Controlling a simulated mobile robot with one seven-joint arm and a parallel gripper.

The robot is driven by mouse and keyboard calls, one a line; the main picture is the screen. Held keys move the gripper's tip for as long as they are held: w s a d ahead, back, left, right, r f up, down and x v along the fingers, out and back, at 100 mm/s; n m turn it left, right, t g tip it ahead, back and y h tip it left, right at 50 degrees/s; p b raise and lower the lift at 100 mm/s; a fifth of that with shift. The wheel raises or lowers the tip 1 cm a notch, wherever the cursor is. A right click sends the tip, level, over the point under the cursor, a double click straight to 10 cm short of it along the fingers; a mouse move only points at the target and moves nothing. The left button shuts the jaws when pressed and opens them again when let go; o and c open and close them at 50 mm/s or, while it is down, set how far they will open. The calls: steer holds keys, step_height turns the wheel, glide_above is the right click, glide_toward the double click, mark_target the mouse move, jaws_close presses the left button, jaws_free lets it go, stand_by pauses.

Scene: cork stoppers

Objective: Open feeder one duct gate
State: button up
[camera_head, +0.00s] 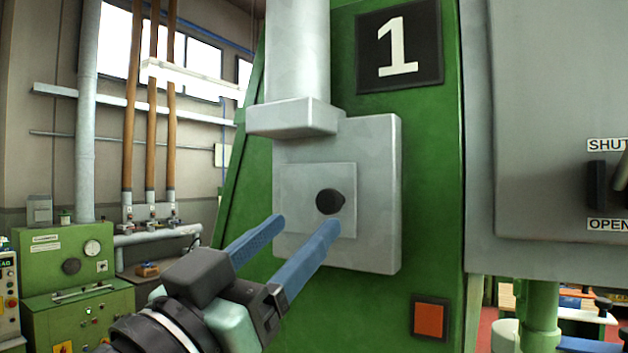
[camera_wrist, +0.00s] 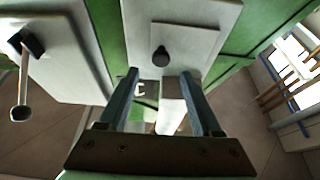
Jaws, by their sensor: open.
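A black knob (camera_head: 329,201) sits on a square grey plate (camera_head: 300,182) on the front of a pale grey box (camera_head: 385,150). A round grey duct (camera_head: 298,60) comes down into this box from above. A black sign (camera_head: 430,72) with a white "1" is on the green cabinet above right. My gripper (camera_head: 303,224) is open and empty, its two blue fingers pointing toward the plate just below the knob. In the wrist view, the knob (camera_wrist: 162,56) shows beyond the fingertips (camera_wrist: 158,77), roughly centred between them. I see no contact with it.
A large grey panel (camera_head: 530,130) at the right has a black lever (camera_head: 597,183) with "SHUT" above and "OPEN" below. An orange-red square (camera_head: 429,319) is low on the green cabinet (camera_head: 435,180). Green machinery (camera_head: 75,262) and pipes stand at the far left.

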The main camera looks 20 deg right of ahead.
mark_target(326, 202)
steer(key=p+x, duration=0.2)
steer(key=x, duration=0.3)
steer(key=shift+r, duration=0.15)
steer(key=shift+w+d+p, duration=0.2)
steer(key=shift+w+p, duration=0.05)
steer(key=shift+p, duration=0.05)
jaws_close()
stand_by(1.0)
